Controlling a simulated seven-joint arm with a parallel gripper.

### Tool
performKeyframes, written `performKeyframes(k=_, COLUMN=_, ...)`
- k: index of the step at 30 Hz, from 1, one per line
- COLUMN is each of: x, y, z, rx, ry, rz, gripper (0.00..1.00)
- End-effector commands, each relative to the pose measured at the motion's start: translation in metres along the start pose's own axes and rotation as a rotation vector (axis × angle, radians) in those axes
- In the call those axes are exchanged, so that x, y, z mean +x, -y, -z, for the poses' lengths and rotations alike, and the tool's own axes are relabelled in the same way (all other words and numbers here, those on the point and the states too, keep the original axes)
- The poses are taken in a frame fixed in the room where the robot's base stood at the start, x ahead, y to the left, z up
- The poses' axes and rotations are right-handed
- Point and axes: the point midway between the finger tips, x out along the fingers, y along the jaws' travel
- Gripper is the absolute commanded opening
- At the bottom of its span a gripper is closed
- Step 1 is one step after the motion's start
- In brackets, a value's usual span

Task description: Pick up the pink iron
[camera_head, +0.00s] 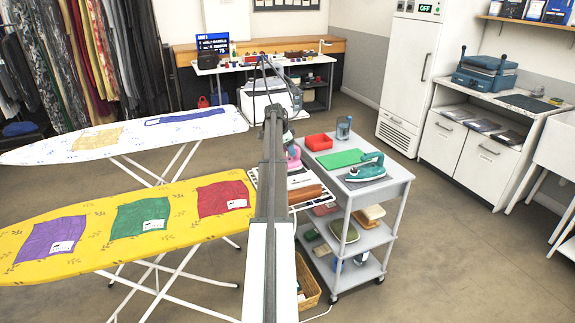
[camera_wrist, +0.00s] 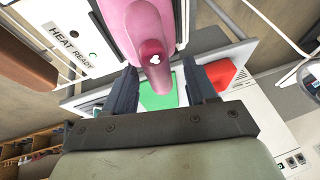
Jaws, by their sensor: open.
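The pink iron (camera_head: 293,155) shows in the head view just right of my arm, at the left side of the grey cart, and is partly covered by the arm. In the wrist view the pink iron (camera_wrist: 139,28) is large and close, with its rounded pink end reaching between my fingers. My gripper (camera_wrist: 162,88) is open, with one dark finger on each side of that end. I cannot tell whether either finger touches it. The iron's far part is cut off by the top of the wrist view.
A teal iron (camera_head: 366,168), green mat (camera_head: 340,158) and red tray (camera_head: 319,141) sit on the cart's top. A white panel reading "HEAT READY" (camera_wrist: 68,40) is beside the pink iron. The yellow ironing board (camera_head: 120,252) lies left. Floor right of the cart is clear.

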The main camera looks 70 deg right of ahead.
Motion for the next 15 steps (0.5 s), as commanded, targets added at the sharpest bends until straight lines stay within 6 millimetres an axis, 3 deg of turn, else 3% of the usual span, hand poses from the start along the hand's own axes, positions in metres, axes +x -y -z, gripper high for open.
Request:
performKeyframes(k=9, x=0.0088, y=0.0000, z=0.0001, rx=0.001, ry=0.000, rz=0.001, gripper=0.56)
performKeyframes(k=15, x=0.0087, y=-0.0001, z=0.0000, rx=0.001, ry=0.000, rz=0.001, gripper=0.37)
